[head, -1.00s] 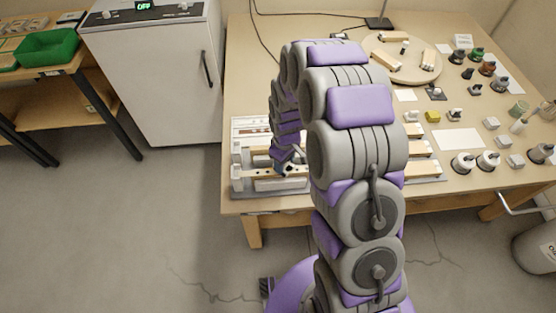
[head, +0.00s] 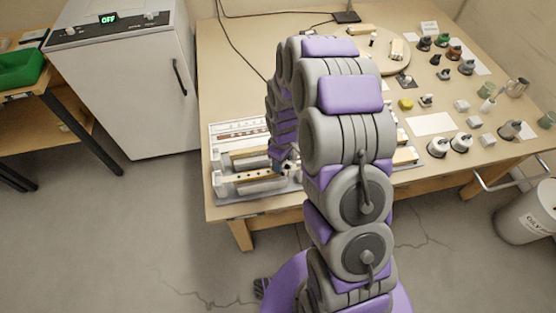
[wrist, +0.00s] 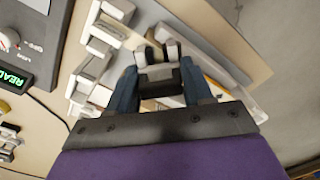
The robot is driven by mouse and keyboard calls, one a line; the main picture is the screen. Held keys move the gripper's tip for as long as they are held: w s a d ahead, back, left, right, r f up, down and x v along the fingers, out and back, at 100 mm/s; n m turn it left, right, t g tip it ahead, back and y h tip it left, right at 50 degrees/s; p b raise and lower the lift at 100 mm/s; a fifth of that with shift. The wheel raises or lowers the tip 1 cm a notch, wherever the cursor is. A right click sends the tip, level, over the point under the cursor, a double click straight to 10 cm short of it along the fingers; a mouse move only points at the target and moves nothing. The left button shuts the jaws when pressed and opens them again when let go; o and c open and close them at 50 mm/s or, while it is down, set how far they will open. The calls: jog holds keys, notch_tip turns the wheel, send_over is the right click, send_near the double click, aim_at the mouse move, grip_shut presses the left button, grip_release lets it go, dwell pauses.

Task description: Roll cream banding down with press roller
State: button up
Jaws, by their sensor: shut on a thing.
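My gripper (wrist: 160,80) is shut on the press roller (wrist: 158,72), a small dark block with a pale part, held between its two blue-grey fingers in the wrist view. In the head view my gripper (head: 283,165) is low over the right end of a wooden panel (head: 245,177) clamped in the white and grey fixture (head: 232,197). In the wrist view a pale strip with an orange edge shows beside the right finger. I cannot make out the cream banding for certain, nor whether the roller touches it. My arm hides the fixture's right part.
The workbench (head: 240,90) carries a round turntable (head: 400,62) at the back, with bottles, small blocks and a white sheet (head: 431,124) at the right. A white cabinet (head: 125,80) with an "OFF" display stands left. A metal drum (head: 525,215) stands right.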

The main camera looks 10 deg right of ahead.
jog(key=shift+w+a+r+p, duration=0.15)
jog(key=shift+a+p, duration=0.2)
jog(key=shift+a, duration=1.4)
jog(key=shift+w+a+f+p, duration=0.1)
jog(key=shift+a+p, duration=0.25)
jog(key=shift+a, duration=1.4)
jog(key=shift+w+a+p, duration=0.1)
jog(key=shift+a+p, duration=0.5)
jog(key=shift+a, duration=3.1)
notch_tip(320, 180, up, 6)
jog(key=p, duration=0.1)
jog(key=shift+d+p, duration=0.15)
jog(key=shift+p, duration=0.25)
jog(key=shift+r, duration=0.1)
jog(key=shift+r+p, duration=0.45)
jog(key=shift+r, duration=0.95)
